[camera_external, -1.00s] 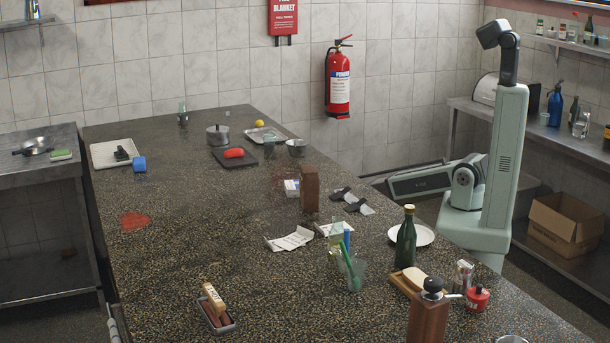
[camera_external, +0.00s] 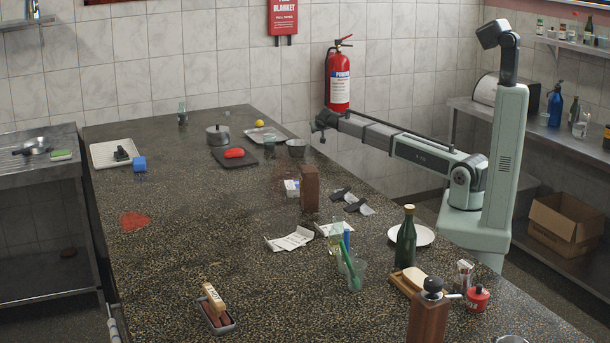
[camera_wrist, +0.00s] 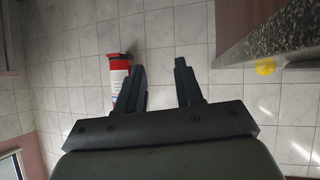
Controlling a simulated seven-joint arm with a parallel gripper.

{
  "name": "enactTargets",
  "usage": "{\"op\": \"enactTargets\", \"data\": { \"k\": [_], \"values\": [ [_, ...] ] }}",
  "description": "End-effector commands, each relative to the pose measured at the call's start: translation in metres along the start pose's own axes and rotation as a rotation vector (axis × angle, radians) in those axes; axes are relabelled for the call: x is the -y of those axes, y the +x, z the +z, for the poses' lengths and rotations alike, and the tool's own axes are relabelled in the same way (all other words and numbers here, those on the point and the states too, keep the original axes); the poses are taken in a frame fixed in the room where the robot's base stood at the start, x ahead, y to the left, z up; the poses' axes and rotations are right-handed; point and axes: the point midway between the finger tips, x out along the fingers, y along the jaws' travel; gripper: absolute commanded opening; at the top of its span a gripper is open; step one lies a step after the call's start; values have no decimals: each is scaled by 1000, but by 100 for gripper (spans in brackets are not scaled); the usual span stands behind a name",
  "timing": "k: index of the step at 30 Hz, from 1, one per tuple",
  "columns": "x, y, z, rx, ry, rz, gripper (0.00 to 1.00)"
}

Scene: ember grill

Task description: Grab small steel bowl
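The small steel bowl (camera_external: 297,149) stands on the dark speckled counter (camera_external: 190,240), close to its far right edge. My gripper (camera_external: 318,128) is above and slightly right of the bowl in the external view, apart from it. In the wrist view my gripper (camera_wrist: 163,75) has its two fingers spread with nothing between them. The bowl cannot be made out in the wrist view.
A glass (camera_external: 269,142), a tray (camera_external: 256,135), a yellow lemon (camera_external: 259,123), a pot (camera_external: 218,135) and a cutting board with a red item (camera_external: 234,153) are left of the bowl. A fire extinguisher (camera_external: 338,80) hangs on the wall behind my gripper.

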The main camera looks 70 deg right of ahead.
Motion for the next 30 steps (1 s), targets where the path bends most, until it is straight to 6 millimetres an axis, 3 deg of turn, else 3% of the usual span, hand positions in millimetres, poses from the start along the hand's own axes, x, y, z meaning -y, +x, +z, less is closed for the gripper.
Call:
{"op": "enactTargets", "data": {
  "k": [3, 7, 11, 15, 21, 25, 30],
  "values": [
    [3, -33, -27, 50, 128, -7, 36],
    [14, -78, -36, 167, 277, -25, 36],
    [35, -138, -28, 344, 414, -54, 36],
    [61, -215, -8, 575, 510, -89, 36],
    [82, -305, 15, 840, 540, -115, 36],
    [86, -334, 22, 922, 534, -120, 36],
    [91, -336, 34, 951, 530, -118, 36]
  ]
}}
